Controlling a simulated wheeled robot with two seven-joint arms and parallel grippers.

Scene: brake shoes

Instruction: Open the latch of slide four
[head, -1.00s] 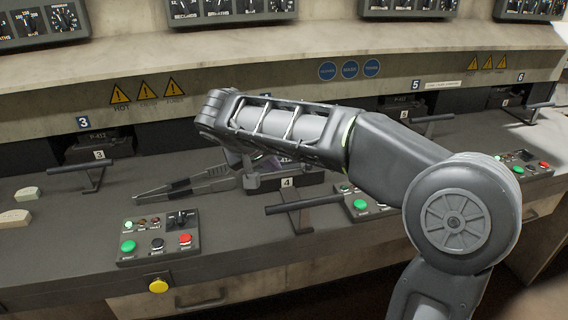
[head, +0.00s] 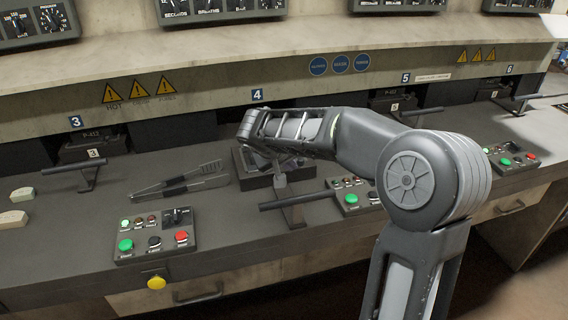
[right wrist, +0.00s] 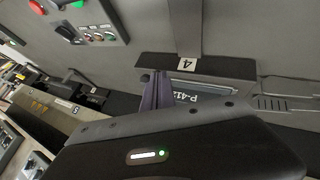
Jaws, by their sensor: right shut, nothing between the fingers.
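Slide four has a dark T-shaped handle (head: 297,200) in front of the blue 4 sign (head: 257,95) in the head view. In the right wrist view its number plate (right wrist: 187,65) and P-412 block (right wrist: 208,98) show upside down. My right gripper (head: 284,162) is over the slide behind the handle, largely hidden under my forearm. In the right wrist view its purplish fingers (right wrist: 154,88) are shut and empty, beside the P-412 block; I cannot tell whether they touch it. The latch cannot be made out clearly. My left gripper is not in view.
Tongs (head: 180,181) lie on the counter left of slide four. A button box (head: 154,236) stands in front of them, another (head: 352,196) right of the handle. Slide three (head: 90,170) is at the left. Bare counter lies in front of slide four.

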